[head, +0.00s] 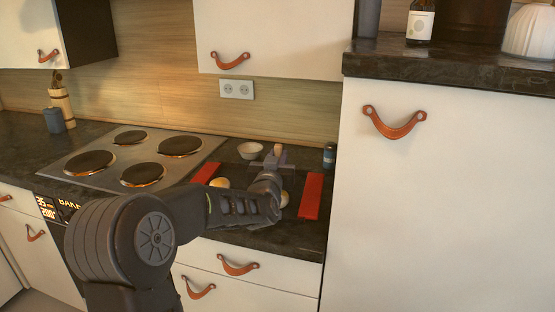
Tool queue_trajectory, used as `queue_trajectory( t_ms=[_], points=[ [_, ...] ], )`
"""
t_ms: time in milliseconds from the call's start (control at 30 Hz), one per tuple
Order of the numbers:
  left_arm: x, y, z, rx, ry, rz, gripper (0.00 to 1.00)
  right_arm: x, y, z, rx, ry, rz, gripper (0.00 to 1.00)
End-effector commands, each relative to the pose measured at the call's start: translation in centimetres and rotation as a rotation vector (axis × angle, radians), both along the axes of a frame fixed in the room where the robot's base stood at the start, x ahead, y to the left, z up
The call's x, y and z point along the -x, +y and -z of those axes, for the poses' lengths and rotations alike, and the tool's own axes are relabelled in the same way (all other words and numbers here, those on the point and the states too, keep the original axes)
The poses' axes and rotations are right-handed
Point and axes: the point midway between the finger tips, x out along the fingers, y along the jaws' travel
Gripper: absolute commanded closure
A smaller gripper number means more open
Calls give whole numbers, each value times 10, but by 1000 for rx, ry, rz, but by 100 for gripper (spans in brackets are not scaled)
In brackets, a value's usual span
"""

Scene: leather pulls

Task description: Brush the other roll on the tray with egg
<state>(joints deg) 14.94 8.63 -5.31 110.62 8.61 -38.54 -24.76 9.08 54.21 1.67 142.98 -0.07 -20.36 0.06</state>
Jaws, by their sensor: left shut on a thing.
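My left arm reaches in from the left over the counter, and its left gripper (277,160) is above the tray. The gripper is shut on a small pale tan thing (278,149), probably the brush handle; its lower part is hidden. The tray shows by its red ends (311,196); its middle is dark and largely covered by my arm. One roll (220,182) lies at the tray's left side. Another roll (284,198) lies at the right, partly hidden by my wrist. A small white bowl (250,150) stands behind the tray; its contents cannot be made out. My right gripper is not in view.
A hob (134,161) with dark round plates lies left of the tray. A dark jar (329,156) stands behind the tray's right end, close to the tall white cabinet (430,210). Dark counter is free along the front edge.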

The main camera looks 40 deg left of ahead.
Motion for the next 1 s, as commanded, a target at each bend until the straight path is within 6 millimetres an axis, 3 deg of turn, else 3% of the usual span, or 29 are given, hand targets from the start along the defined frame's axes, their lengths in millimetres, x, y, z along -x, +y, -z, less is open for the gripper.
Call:
queue_trajectory(
  t_ms=[333,1000],
  points=[
    [-8,4,0,0,-1,0,100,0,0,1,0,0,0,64],
    [-3,1,1,-1,0,1,100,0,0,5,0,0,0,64]
  ],
)
